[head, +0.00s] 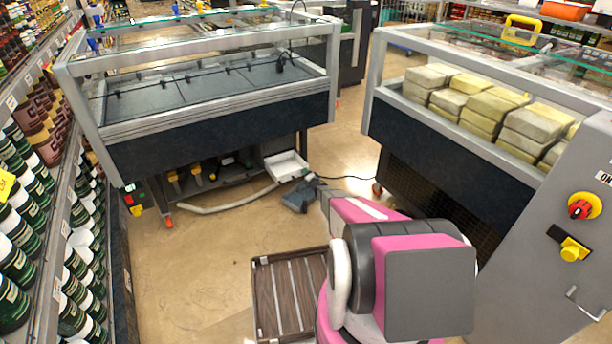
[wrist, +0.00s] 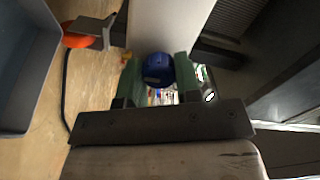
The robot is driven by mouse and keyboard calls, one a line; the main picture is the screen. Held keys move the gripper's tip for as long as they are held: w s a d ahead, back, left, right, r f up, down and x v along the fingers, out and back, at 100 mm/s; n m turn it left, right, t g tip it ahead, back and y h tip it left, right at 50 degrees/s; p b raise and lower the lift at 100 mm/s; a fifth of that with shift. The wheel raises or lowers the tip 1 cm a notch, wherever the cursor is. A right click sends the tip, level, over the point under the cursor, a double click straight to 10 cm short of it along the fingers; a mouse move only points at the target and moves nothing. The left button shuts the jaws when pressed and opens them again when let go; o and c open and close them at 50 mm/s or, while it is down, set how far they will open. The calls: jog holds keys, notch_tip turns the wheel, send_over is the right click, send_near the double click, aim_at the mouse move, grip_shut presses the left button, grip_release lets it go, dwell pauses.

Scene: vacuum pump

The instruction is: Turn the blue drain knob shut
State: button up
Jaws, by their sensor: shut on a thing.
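The blue drain knob (wrist: 157,71) shows in the wrist view as a round, dark blue thing in front of a pale grey surface (wrist: 172,25). My gripper (wrist: 158,64) has its two green fingers on either side of the knob, shut on it. How far the knob is turned cannot be told. The knob does not show there, and I cannot make out the gripper clearly.
In the wrist view an orange caster (wrist: 78,38), a black cable (wrist: 65,85) and a grey-blue bin (wrist: 50,60) lie left. In the head view a blue-grey thing (head: 298,199), white tray (head: 287,166) and brown slatted crate (head: 263,295) are on the floor. Floor at left is clear.

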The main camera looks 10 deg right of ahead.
jog(key=o, duration=0.9)
jog(key=shift+o, duration=0.2)
jog(key=shift+s, duration=0.1)
jog(key=v, duration=1)
jog(key=shift+s, duration=0.3)
jog(key=shift+d, duration=0.1)
jog(key=s+a+r+n+g+h, duration=0.1)
jog(key=s+r+g+h, duration=0.3)
jog(key=r, duration=0.5)
jog(key=s+a+r+n+g+h, duration=0.1)
jog(key=s+r+g+h, duration=0.15)
jog(key=s+r, duration=0.5)
jog(key=s+a+r+n+g, duration=0.2)
jog(key=s+r, duration=0.5)
jog(key=s, duration=0.4)
jog(key=s+a+r+n+g, duration=0.3)
jog(key=s+a+r+g, duration=0.2)
jog(key=s, duration=0.6)
jog(key=s+a+r+n+g, duration=0.2)
jog(key=s+a+r+g, duration=0.1)
jog(key=s+r, duration=0.6)
jog(key=shift+s+a+g+y, duration=0.35)
jog(key=shift+s+a+y, duration=0.15)
jog(key=shift+s, duration=0.75)
